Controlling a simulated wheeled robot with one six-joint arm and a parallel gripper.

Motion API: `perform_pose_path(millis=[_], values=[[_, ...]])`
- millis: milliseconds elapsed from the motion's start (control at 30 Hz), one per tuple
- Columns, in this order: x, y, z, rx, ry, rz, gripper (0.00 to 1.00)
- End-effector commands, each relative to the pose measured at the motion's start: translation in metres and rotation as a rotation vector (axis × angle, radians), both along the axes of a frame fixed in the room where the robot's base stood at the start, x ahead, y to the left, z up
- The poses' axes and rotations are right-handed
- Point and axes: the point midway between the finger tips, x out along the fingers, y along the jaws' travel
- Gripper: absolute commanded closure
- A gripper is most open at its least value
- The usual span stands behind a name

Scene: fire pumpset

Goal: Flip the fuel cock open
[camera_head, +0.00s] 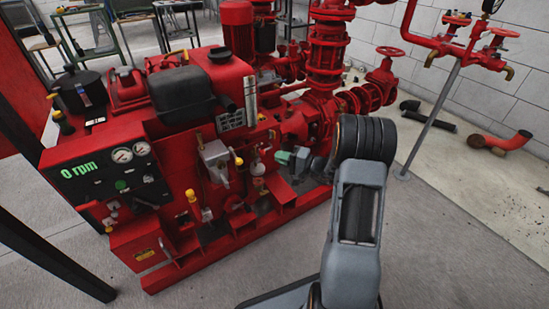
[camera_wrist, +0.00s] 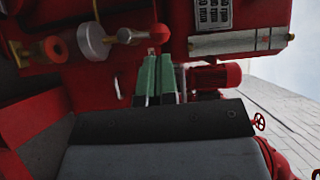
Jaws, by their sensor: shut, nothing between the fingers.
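My gripper (camera_head: 285,157) is at the right side of the red engine, its green fingers pointing left toward it. In the wrist view the green fingers (camera_wrist: 158,78) lie close together with nothing seen between them. A small tan piece (camera_wrist: 152,51) shows at their tips; I cannot tell if they touch it. Up and left of the tips is a round metal fitting (camera_wrist: 92,40) with a short arm ending in a red knob (camera_wrist: 128,36). I cannot tell for certain which small fitting is the fuel cock. A pale fitting (camera_head: 258,169) shows just left of my gripper in the head view.
The control panel (camera_head: 105,170) reads 0 rpm at the engine's left. A grey box (camera_head: 215,158) with a yellow knob (camera_head: 238,161) stands left of my gripper. Red pump pipework (camera_head: 325,60) rises behind. The concrete floor (camera_head: 460,230) at right is clear.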

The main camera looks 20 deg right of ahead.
Motion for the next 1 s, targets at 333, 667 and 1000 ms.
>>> perform_pose_path(millis=[333, 667, 1000], values=[[-0.045, -0.046, 0.008, 0.001, 0.002, 0.007, 1.0], [-0.069, -0.071, 0.009, 0.002, 0.002, 0.007, 1.0], [-0.072, -0.073, 0.009, 0.001, 0.002, 0.009, 1.0]])
